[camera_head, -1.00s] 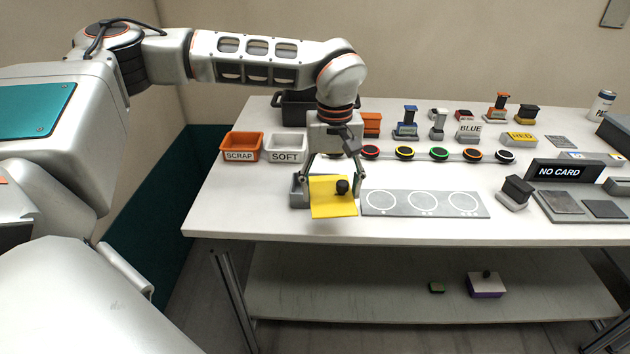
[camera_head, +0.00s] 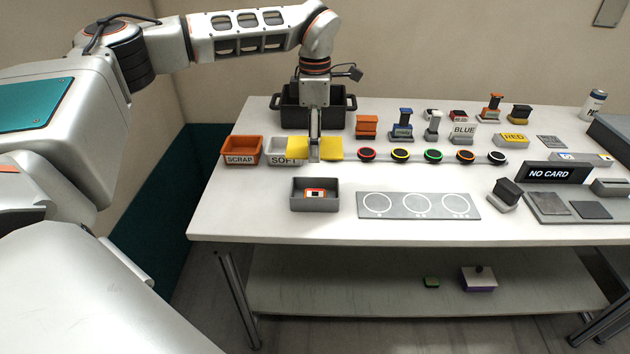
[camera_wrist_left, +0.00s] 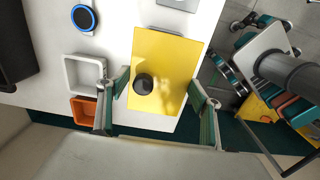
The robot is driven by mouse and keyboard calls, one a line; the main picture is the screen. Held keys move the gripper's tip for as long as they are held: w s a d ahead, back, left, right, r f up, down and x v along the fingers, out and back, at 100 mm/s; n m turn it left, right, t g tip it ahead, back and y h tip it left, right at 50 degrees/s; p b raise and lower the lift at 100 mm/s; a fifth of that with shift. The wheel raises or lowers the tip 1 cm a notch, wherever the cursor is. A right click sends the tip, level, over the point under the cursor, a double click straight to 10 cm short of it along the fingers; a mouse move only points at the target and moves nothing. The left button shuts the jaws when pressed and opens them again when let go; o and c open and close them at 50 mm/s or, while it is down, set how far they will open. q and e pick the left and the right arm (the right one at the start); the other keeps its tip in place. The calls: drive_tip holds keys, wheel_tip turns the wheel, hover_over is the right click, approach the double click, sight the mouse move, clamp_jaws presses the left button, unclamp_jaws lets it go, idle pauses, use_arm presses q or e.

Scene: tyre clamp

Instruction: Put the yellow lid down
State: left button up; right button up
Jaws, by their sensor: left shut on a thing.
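The yellow lid (camera_head: 329,148) is a flat plate. Its dark round knob (camera_wrist_left: 143,86) shows in the left wrist view. My left gripper (camera_head: 314,157) is shut on the lid and holds it up in the air in front of the white SOFT tray's right side. One finger hides the lid's middle in the head view. In the left wrist view the lid (camera_wrist_left: 172,62) lies between the two fingers. The grey box (camera_head: 315,204) stands open on the table below, with a small orange, white and black item (camera_head: 315,193) inside. My right gripper is not in view.
The orange SCRAP tray (camera_head: 241,143) and white SOFT tray (camera_head: 285,159) stand to the left. A black crate (camera_head: 345,104) is behind. A row of coloured buttons (camera_head: 433,156) and a grey mat with circles (camera_head: 418,217) lie to the right. The table's front left is clear.

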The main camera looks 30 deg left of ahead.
use_arm(q)
wheel_tip(320, 180, down, 12)
drive_tip(key=shift+f+p, duration=0.15)
drive_tip(key=shift+p, duration=0.2)
drive_tip(key=o, duration=1.1)
drive_tip(key=shift+f, duration=0.1)
